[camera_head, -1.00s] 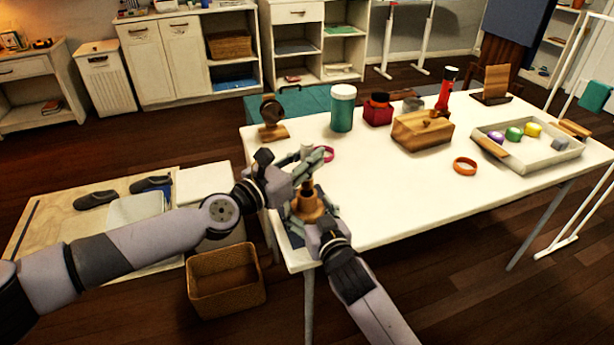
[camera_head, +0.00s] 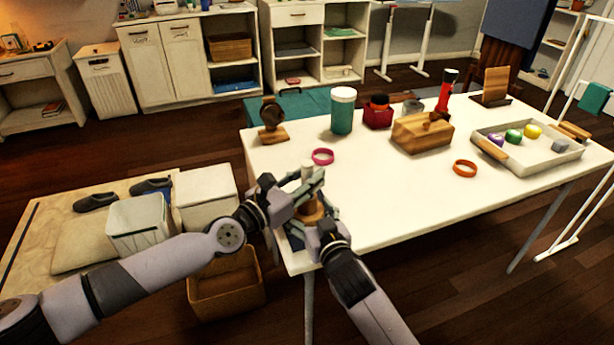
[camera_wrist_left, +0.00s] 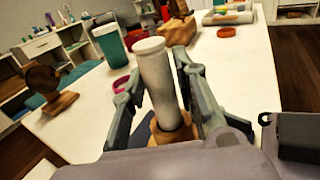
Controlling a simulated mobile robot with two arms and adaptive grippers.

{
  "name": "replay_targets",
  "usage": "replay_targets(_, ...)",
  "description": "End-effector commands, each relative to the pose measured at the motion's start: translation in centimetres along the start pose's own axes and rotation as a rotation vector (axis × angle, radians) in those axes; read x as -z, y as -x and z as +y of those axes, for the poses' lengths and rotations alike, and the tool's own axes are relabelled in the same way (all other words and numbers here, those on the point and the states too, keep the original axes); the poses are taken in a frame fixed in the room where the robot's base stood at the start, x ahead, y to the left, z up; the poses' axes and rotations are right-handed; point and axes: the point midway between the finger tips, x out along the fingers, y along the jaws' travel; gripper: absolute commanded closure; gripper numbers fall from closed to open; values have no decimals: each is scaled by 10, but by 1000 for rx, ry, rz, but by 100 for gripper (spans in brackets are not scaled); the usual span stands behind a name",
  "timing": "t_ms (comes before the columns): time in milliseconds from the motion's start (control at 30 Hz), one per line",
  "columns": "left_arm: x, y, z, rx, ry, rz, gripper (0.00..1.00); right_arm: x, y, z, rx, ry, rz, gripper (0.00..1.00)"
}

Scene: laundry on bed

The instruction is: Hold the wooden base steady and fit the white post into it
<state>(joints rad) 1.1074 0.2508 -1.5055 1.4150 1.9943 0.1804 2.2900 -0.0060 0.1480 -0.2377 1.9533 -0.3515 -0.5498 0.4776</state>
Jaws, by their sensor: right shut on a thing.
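The white post (camera_wrist_left: 155,80) stands with its lower end in the opening of the wooden base (camera_wrist_left: 172,133). It leans slightly in the left wrist view, and I cannot tell how deep it sits. In the head view the post's top (camera_head: 307,168) shows above my left gripper (camera_head: 306,186). That gripper is open, with one finger on each side of the post. The base (camera_head: 312,211) stands near the table's front left corner. My right gripper (camera_head: 316,219) is shut on the base from the front, and its fingers partly hide it.
The white table (camera_head: 385,215) also holds a pink ring (camera_head: 322,156) just behind the post, a green jar (camera_head: 342,112), a wooden stand (camera_head: 271,120), a wooden box (camera_head: 422,132), an orange ring (camera_head: 465,167) and a tray (camera_head: 545,160). The table's middle front is clear.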

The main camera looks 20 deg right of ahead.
Motion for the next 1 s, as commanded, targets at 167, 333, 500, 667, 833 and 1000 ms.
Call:
replay_targets(167, 0, 0, 0, 0, 0, 0, 60, -1, 0, 0, 0, 0, -3, 66)
replay_targets(333, 0, 0, 0, 0, 0, 0, 60, -1, 0, 0, 0, 1, -3, 66)
replay_targets(500, -2, 0, 0, 0, -1, 1, 60, -1, 0, 0, 0, 1, -3, 66)
replay_targets(667, -3, 15, 2, -2, 1, 2, 60, -1, 0, 0, 0, 1, -3, 66)
replay_targets(833, -2, 50, 2, -4, 2, 3, 60, -2, 0, 0, 0, 1, -3, 66)
replay_targets(1000, -2, 85, 1, -4, 2, 3, 60, -1, 0, 0, 0, 1, -3, 66)
